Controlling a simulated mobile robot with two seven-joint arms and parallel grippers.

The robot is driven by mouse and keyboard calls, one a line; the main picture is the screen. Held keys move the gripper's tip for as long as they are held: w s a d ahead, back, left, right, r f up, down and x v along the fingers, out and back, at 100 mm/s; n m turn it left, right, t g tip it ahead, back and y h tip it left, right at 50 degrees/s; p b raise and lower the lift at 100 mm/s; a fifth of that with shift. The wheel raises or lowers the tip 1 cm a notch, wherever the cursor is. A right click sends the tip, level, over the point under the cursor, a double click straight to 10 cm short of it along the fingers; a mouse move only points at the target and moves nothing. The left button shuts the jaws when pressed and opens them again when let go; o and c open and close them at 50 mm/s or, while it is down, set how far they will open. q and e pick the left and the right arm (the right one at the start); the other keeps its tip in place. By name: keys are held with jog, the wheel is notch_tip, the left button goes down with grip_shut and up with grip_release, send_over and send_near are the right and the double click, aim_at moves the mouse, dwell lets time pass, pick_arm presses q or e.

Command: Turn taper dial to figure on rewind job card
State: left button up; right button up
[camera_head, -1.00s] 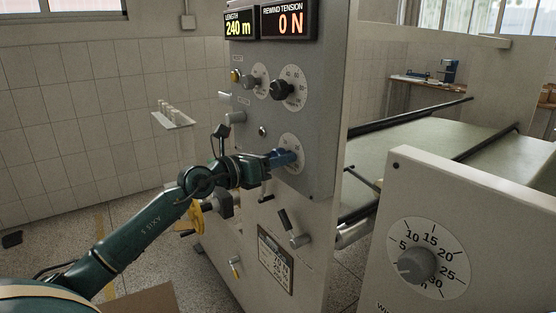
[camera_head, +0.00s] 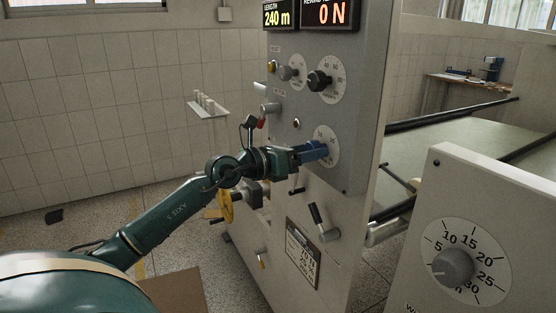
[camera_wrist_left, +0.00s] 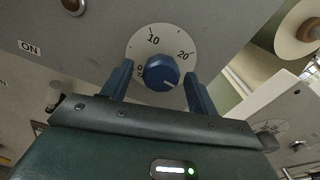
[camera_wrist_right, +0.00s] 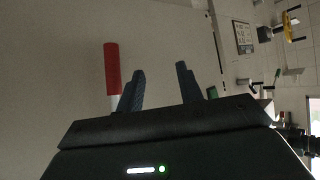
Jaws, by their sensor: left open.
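The taper dial is a blue knob (camera_wrist_left: 161,73) on a pale round scale (camera_wrist_left: 158,45) with figures such as 10 and 20, in the left wrist view. Its white mark points to the lower right. My left gripper (camera_wrist_left: 158,69) is open, with one finger on each side of the knob; I cannot tell whether they touch it. In the head view my left gripper (camera_head: 320,151) covers the knob. A dark-framed card (camera_head: 302,254) with small figures, probably the job card, is low on the machine front. My right gripper (camera_wrist_right: 160,71) is open and empty.
Above are a black dial (camera_head: 319,80), a smaller knob (camera_head: 285,73) and the displays reading 240 m (camera_head: 278,18) and 0 N (camera_head: 328,13). A grey dial (camera_head: 453,267) is on the box at right. A red-and-white cylinder (camera_wrist_right: 112,70) shows beside my right fingers.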

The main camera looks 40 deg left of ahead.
pick_arm(q)
jog(key=b+v, duration=0.3)
jog(key=v, duration=0.8)
jog(key=shift+s, duration=0.3)
pick_arm(e)
jog(key=shift+w+a+f, duration=0.2)
jog(key=shift+a+f, duration=0.2)
jog(key=shift+f, duration=0.2)
pick_arm(q)
jog(key=shift+a, duration=0.1)
pick_arm(e)
jog(key=shift+y, duration=0.3)
